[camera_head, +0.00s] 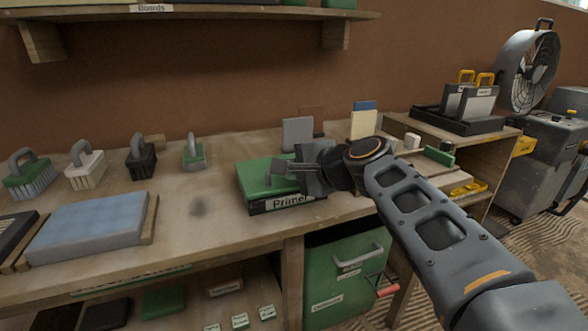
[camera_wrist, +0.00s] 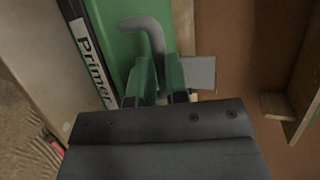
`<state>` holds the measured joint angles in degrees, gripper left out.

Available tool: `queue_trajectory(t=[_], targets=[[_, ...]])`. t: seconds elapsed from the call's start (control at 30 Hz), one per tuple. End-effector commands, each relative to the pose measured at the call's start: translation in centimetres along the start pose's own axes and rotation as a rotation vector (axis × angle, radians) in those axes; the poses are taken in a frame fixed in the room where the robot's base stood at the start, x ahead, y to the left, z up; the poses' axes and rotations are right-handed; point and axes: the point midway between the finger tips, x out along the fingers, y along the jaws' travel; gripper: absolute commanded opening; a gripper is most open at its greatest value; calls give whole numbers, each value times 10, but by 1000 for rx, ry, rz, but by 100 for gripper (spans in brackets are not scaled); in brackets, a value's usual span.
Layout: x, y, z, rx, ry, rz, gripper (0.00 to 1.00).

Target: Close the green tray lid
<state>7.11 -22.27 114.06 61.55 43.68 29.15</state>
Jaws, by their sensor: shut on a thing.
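The green tray lid (camera_head: 258,172) lies over a black tray (camera_head: 262,207) labelled "Primer" on the workbench. It looks almost flat; I cannot tell whether a small gap is left under it. In the wrist view the green lid (camera_wrist: 112,22) runs along the left, beside the "Primer" label. A grey curved handle (camera_wrist: 152,30) rises from it and passes between my fingers. My gripper (camera_head: 290,172) is over the right part of the lid, shut on the handle. The fingers also show in the wrist view (camera_wrist: 162,80). My gripper partly hides the lid's right side.
Several handled brushes (camera_head: 85,163) stand at the back left of the bench. A blue sponge pad (camera_head: 88,228) lies at the front left. Grey and cream blocks (camera_head: 363,124) stand behind my gripper. A shelf (camera_head: 200,18) hangs above.

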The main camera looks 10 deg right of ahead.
Motion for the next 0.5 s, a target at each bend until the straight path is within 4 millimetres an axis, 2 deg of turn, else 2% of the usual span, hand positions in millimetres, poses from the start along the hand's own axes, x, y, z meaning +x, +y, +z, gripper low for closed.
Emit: queue_trajectory(t=[0.1, 0.5], targets=[[3, 9, 0, -2, -3, 3, 0], [5, 17, -3, 1, -2, 13, 0]])
